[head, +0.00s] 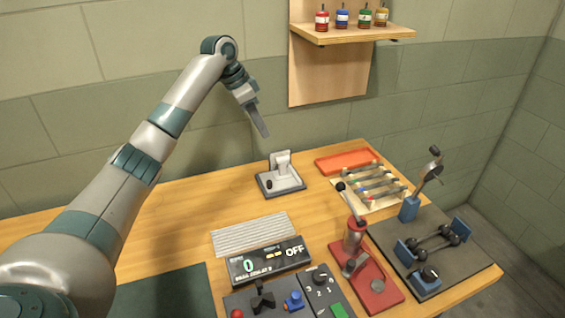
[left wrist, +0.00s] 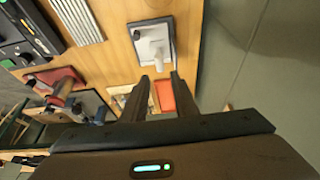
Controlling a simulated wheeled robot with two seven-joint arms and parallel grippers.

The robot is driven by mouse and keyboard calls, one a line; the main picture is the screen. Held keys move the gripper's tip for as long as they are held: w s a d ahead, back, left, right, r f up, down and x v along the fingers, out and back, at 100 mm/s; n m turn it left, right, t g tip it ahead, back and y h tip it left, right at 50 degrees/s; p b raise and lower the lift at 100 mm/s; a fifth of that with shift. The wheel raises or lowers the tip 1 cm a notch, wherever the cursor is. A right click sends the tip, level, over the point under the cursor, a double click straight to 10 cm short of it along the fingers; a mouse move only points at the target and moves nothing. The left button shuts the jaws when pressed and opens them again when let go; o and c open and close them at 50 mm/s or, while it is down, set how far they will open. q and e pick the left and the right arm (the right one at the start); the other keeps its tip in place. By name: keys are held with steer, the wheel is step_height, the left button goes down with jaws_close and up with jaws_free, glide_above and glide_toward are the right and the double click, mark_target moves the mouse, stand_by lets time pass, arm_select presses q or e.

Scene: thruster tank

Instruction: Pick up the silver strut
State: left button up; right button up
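A light wooden rack (head: 352,197) on the right of the table holds several thin struts (head: 375,182) lying side by side. They look grey and coloured, and I cannot tell for sure which one is silver. My left gripper (head: 262,130) is raised above the back of the table, left of the rack and well clear of it, pointing down. In the left wrist view its two fingers (left wrist: 161,78) are apart with nothing between them. The rack is mostly hidden behind the fingers there. My right gripper is in neither view.
A grey stand (head: 282,176) is below my left gripper. An orange tray (head: 346,160) lies behind the rack. A red pump-like device (head: 378,288) and a dark fixture board (head: 462,265) stand in front. A shelf (head: 345,36) with bottles hangs above. Open wood lies at the left.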

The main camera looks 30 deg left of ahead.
mark_target(282, 166)
arm_select(q)
steer(key=shift+s+r, duration=0.1)
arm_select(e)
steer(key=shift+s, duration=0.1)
